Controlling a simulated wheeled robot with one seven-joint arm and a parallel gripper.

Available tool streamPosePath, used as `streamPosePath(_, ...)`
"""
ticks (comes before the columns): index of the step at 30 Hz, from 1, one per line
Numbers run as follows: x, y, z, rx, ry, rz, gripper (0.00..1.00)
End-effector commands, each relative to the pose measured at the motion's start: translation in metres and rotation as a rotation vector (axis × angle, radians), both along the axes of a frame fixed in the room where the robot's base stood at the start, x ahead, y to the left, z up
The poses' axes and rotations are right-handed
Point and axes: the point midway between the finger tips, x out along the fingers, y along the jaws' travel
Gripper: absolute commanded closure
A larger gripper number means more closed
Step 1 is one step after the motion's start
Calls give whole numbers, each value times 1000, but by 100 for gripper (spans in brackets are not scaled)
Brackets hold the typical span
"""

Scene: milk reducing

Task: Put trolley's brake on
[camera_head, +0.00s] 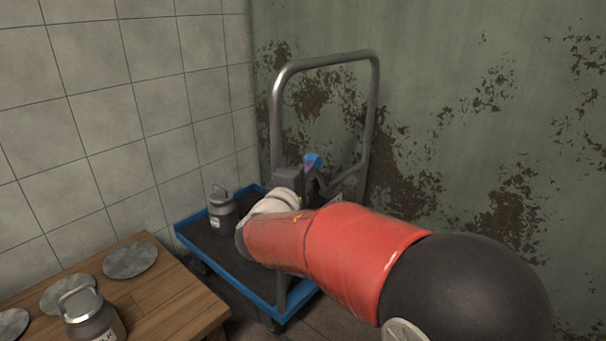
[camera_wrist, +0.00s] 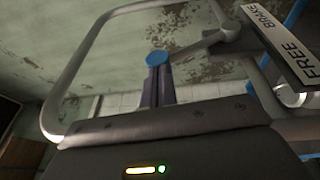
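The trolley (camera_head: 190,246) stands in the corner, with a blue-edged deck and a tall grey tube handle (camera_head: 322,60). Its brake lever has a blue knob (camera_head: 312,160), which also shows in the wrist view (camera_wrist: 157,57). A grey lever arm (camera_wrist: 203,45) runs from the knob to the right, toward a white plate (camera_wrist: 285,45) reading FREE and BRAKE. My gripper (camera_wrist: 158,75) is at the knob, its two dark fingers close together with the knob at their tips. They look shut on it, though the contact is partly hidden. In the head view my arm hides part of the trolley.
A metal milk can (camera_head: 222,212) stands on the trolley deck. A wooden table (camera_head: 185,305) at the lower left holds another can (camera_head: 92,318) and several round lids (camera_head: 130,260). A tiled wall is at the left and a peeling green wall behind the trolley.

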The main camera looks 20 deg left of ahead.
Motion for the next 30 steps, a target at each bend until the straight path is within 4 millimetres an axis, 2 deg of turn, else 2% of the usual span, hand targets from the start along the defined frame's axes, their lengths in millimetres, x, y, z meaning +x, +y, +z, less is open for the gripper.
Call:
streamPosePath(1, 4, -3, 10, 16, 28, -3, 100)
streamPosePath(3, 10, -5, 16, 37, 78, -4, 100)
streamPosePath(14, 49, -21, 42, 165, 392, -4, 100)
streamPosePath(21, 78, -33, 45, 253, 595, -2, 100)
streamPosePath(30, 106, -44, 36, 247, 595, -1, 100)
